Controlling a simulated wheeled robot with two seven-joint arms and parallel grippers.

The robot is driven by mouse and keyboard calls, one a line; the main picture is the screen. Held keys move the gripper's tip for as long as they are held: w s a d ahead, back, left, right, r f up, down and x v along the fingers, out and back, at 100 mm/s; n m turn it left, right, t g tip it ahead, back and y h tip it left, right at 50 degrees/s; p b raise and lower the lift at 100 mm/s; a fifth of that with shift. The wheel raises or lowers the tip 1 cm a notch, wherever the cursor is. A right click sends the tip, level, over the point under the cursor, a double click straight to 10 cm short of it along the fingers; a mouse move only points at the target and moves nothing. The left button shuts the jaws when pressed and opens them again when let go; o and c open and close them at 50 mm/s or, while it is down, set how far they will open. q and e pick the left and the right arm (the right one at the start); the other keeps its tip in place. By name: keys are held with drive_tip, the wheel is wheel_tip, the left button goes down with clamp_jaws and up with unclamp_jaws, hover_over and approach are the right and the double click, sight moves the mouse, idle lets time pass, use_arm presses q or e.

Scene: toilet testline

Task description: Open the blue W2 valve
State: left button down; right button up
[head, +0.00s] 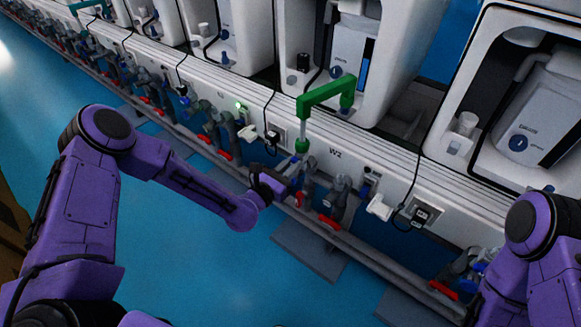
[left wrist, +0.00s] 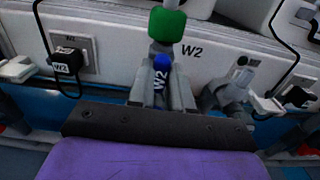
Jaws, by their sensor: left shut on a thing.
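The blue W2 valve handle (left wrist: 162,65) shows in the left wrist view, between the fingers of my left gripper (left wrist: 163,88), just below a green pipe fitting (left wrist: 167,25). A "W2" label is on the part held there. In the head view my left gripper (head: 293,176) reaches the pipework under the green pipe (head: 325,92), near the W2 mark on the white rail. My left gripper is shut on the valve handle; the fingers hide much of it. My right arm is at the right edge of the head view, and its gripper is out of the frame.
White toilet units (head: 330,60) stand in a row behind the white rail (head: 390,165). Red-handled valves (head: 328,222) and grey pipes run below it. Sockets with plugs and black cables (head: 421,215) flank the W2 spot. Blue floor (head: 210,275) lies open in front.

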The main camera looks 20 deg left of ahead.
use_arm(q)
drive_tip(key=shift+f, duration=0.1)
idle(0.4)
drive_tip(key=c, duration=1.3)
unclamp_jaws()
drive_tip(key=p+v, duration=0.1)
drive_tip(key=v, duration=0.9)
drive_tip(key=shift+s+a, duration=0.1)
drive_tip(key=shift+s, duration=0.25)
